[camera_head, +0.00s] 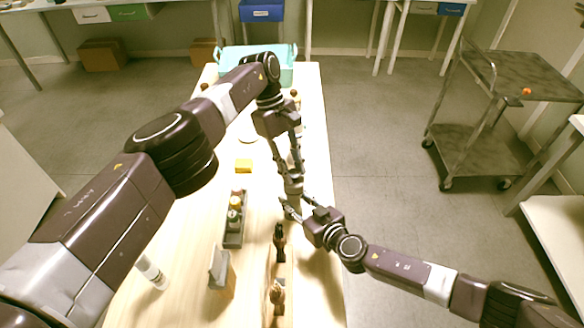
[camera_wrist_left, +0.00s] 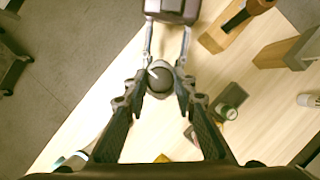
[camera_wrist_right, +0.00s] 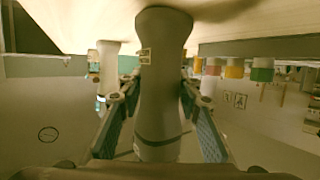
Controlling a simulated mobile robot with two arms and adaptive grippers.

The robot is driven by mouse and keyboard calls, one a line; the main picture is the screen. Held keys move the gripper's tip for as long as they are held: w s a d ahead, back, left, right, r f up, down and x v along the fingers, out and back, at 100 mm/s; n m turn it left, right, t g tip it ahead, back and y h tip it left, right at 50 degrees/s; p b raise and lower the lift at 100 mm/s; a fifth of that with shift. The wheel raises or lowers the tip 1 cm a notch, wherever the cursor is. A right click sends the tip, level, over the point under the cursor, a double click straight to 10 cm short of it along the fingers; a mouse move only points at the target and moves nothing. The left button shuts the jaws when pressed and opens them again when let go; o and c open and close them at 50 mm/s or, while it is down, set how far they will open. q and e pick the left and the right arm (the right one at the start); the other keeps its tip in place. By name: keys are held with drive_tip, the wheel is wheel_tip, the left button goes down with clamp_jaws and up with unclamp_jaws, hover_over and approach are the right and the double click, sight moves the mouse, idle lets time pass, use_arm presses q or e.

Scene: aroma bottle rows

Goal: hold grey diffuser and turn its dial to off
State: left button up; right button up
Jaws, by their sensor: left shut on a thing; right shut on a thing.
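The grey diffuser (camera_head: 293,188) stands upright near the right edge of the table, mostly hidden by my grippers in the head view. Its round top with the dial (camera_wrist_left: 160,77) shows in the left wrist view, with a pale mark towards its upper left. My left gripper (camera_head: 291,174) reaches down from above and is shut on the dial end. My right gripper (camera_head: 291,206) comes in from the right, lower down, and is shut on the body. In the right wrist view, which is upside down, the pale waisted body (camera_wrist_right: 160,65) sits between the right gripper's fingers (camera_wrist_right: 160,95).
A grey tray (camera_head: 243,240) of small bottles lies left of the diffuser. Wooden holders with dark bottles (camera_head: 279,238) stand nearer. A yellow block (camera_head: 243,165) and a teal crate (camera_head: 285,75) are farther back. A white tube (camera_head: 152,272) is at the front left.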

sight(292, 172)
idle(0.5)
use_arm(q)
drive_tip(key=o, duration=1.1)
drive_tip(key=shift+o, duration=0.2)
drive_tip(key=shift+r, duration=0.1)
wheel_tip(292, 172, up, 10)
use_arm(e)
drive_tip(key=o, duration=1.4)
drive_tip(key=shift+c, duration=0.2)
